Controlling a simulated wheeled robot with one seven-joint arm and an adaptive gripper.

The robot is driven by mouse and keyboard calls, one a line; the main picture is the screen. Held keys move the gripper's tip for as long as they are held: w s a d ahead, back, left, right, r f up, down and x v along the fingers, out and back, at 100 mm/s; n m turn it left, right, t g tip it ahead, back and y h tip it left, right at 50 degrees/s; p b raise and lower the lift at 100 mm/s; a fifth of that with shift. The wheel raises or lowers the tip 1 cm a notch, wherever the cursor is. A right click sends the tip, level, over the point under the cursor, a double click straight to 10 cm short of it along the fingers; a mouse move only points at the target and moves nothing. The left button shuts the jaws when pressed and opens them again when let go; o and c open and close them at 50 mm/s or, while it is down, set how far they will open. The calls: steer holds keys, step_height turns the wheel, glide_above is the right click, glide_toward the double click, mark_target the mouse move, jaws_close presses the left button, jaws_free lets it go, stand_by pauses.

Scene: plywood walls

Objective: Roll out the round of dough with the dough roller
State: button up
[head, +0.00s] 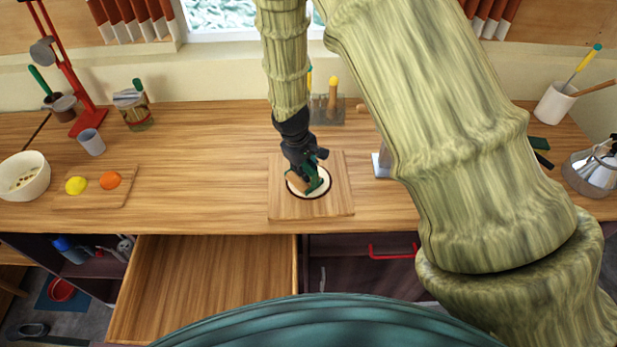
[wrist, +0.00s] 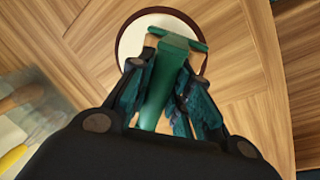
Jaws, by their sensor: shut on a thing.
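The round of dough (head: 319,189) is a pale disc with a dark rim line, lying on a square wooden board (head: 285,208) at the middle of the counter. It also shows in the wrist view (wrist: 133,43), partly hidden behind the roller and my fingers. The dough roller has a green handle and frame (wrist: 168,70) with a wooden roll that shows at its sides; in the head view the roller (head: 316,184) is over the dough. My gripper (wrist: 160,95) is shut on the green handle. I cannot tell whether the roll touches the dough.
A small board (head: 92,200) with a lemon (head: 76,185) and an orange (head: 110,180) lies at left, beside a bowl (head: 24,178). A clear container (head: 350,110) with tools stands behind the board. An open empty drawer (head: 205,275) juts out below. Counter space left of the dough board is clear.

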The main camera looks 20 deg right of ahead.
steer(key=shift+s+a+f, duration=0.1)
steer(key=shift+s+a, duration=0.15)
steer(key=shift+a, duration=0.25)
steer(key=shift+s+a, duration=0.25)
steer(key=shift+a, duration=0.2)
steer(key=shift+w+d, duration=0.3)
steer(key=shift+d, duration=0.3)
steer(key=shift+w+d, duration=0.3)
steer(key=shift+d, duration=0.25)
steer(key=shift+w+d+p+v, duration=0.1)
steer(key=shift+d+p+v, duration=0.15)
steer(key=shift+p+v, duration=0.75)
steer(key=shift+w+d+p+v, duration=0.15)
steer(key=shift+p+v, duration=0.4)
steer(key=shift+v, duration=0.85)
steer(key=shift+d+v, duration=0.1)
steer(key=shift+v, duration=0.5)
steer(key=shift+d+v, duration=0.15)
steer(key=shift+v, duration=0.5)
